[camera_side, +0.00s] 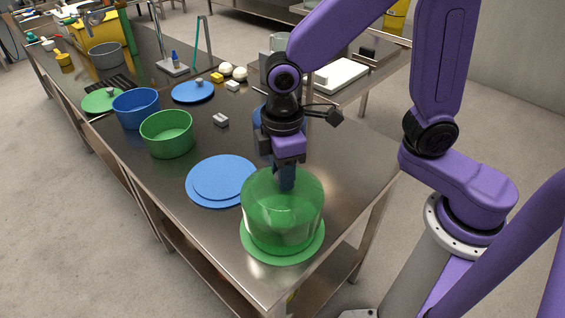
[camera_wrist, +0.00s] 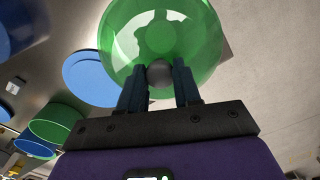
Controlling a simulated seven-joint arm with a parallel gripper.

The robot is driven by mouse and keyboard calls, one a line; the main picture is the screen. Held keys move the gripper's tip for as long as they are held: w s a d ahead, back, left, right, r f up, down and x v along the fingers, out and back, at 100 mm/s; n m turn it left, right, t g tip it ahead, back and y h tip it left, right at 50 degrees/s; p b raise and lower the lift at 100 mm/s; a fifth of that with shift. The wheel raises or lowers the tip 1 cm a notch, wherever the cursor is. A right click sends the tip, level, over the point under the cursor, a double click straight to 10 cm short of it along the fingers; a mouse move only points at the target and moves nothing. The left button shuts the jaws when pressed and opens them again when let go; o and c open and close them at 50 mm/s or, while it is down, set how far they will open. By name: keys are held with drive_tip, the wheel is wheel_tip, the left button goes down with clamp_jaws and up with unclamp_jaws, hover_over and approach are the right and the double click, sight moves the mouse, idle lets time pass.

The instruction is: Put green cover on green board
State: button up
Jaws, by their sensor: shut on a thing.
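The green cover (camera_side: 283,205) is a see-through dome with a grey knob on top, which shows in the wrist view (camera_wrist: 160,73). My gripper (camera_side: 287,178) is shut on this knob, with one finger on each side of it in the wrist view (camera_wrist: 159,88). The cover is upright over the green board (camera_side: 282,254), a flat round disc near the table's front corner. The board's rim shows around the bottom of the cover. I cannot tell whether the cover touches the board or is slightly above it.
A blue board (camera_side: 222,181) lies just left of the cover. A green pot (camera_side: 167,134) and a blue pot (camera_side: 136,108) stand farther left, with a blue lid (camera_side: 193,92) and a green lid (camera_side: 102,101) behind. A small grey block (camera_side: 220,120) lies mid-table. The table's edge is close to the green board.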

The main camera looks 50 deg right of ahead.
drive_tip(key=shift+f, duration=2.65)
drive_tip(key=o, duration=1.1)
drive_tip(key=shift+r, duration=0.1)
wheel_tip(320, 180, up, 17)
drive_tip(key=shift+r, duration=0.15)
